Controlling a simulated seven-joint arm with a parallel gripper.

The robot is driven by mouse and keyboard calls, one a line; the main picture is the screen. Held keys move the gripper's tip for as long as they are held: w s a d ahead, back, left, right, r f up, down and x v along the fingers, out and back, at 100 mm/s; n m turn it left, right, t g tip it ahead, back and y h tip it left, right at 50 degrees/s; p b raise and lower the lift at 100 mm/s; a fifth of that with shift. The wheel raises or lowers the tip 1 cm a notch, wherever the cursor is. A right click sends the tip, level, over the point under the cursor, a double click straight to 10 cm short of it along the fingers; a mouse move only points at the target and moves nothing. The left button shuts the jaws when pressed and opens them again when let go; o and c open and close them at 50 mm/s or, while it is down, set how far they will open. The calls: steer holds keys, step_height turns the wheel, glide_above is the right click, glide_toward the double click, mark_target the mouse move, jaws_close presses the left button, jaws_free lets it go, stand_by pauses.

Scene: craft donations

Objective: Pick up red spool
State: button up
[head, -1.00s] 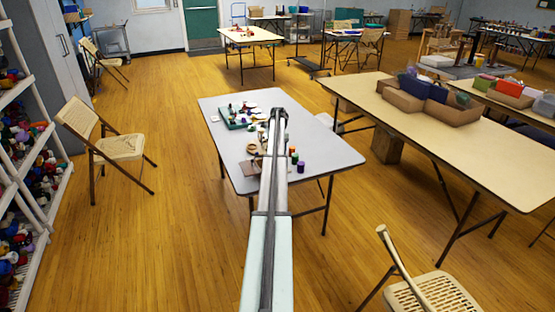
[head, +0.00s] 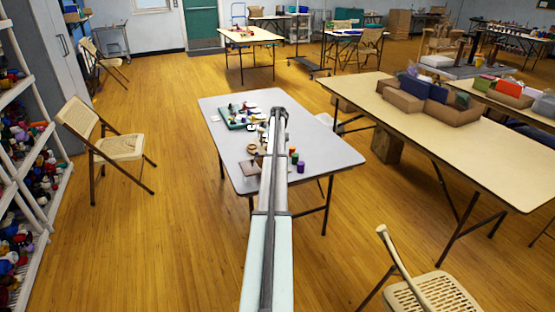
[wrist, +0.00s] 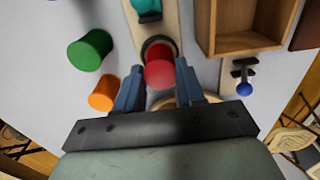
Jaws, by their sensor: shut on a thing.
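The red spool (wrist: 159,72) is between the two blue fingers of my gripper (wrist: 158,84) in the wrist view, and the gripper is shut on it. The spool is over a pale wooden strip (wrist: 163,28), in front of a dark round piece. I cannot tell whether it still touches anything below. In the head view my arm covers the gripper, and I cannot make out the red spool there.
A green spool (wrist: 90,49) and an orange spool (wrist: 102,94) stand left of the gripper. A teal spool (wrist: 147,8) is beyond it. A wooden box (wrist: 222,46) and a blue-knobbed piece (wrist: 244,88) are to the right. The grey table (head: 335,150) has bare room at right.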

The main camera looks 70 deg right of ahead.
steer(key=shift+r, duration=3.6)
